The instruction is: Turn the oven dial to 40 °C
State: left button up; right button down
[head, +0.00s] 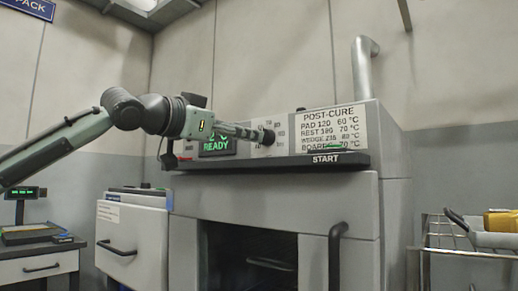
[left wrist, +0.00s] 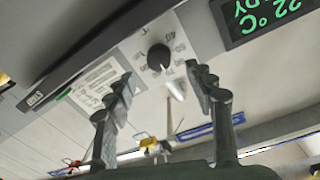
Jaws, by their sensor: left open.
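The oven dial (head: 268,136) is a black round knob on a pale scale plate on the oven's upper front, partly hidden by my gripper in the head view. In the head view the left gripper (head: 258,134) points at the dial from the left; contact cannot be told. The oven display (head: 217,144) shows green text, READY; in the wrist view the display (left wrist: 265,15) reads 22 °C, upside down.
A POST-CURE sign (head: 331,128) with temperatures is right of the dial. A dark ledge with a START label (head: 325,159) and green button runs below. The oven chamber (head: 250,255) is dark, with a door handle (head: 335,255) beside it. A wire rack (head: 465,250) stands right.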

aim_at(265, 137)
pick_arm(q)
jog(key=x, duration=0.6)
jog(key=shift+d+f, duration=0.1)
pick_arm(e)
jog(key=shift+s+d+f+g+h, duration=0.15)
jog(key=shift+s+d+f+g, duration=0.15)
jog(key=shift+d+f, duration=0.15)
jog(key=shift+s+d+f+g+h, duration=0.15)
jog(key=shift+s+d+f+g, duration=0.15)
jog(key=shift+f, duration=0.15)
pick_arm(q)
jog(key=shift+c, duration=0.3)
